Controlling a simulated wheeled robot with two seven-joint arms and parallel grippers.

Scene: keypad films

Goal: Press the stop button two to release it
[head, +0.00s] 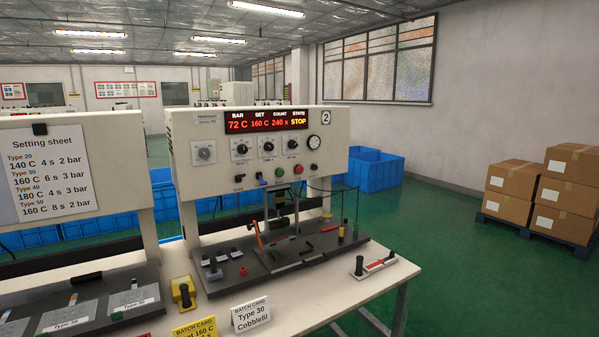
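The press marked 2 (185,135) stands on the white bench, with a red-lit display (266,121) whose state field reads STOP in yellow. No label naming either as the stop button is readable, and I cannot tell if either is pushed in. A yellow box (184,292) with a dark top stands at the press's front left. Neither of my grippers is in view.
A second press (75,240) with a setting sheet (45,175) stands on the left. Batch cards (250,315) stand on the bench's front edge. Blue bins (375,170) and stacked cartons (565,190) are behind.

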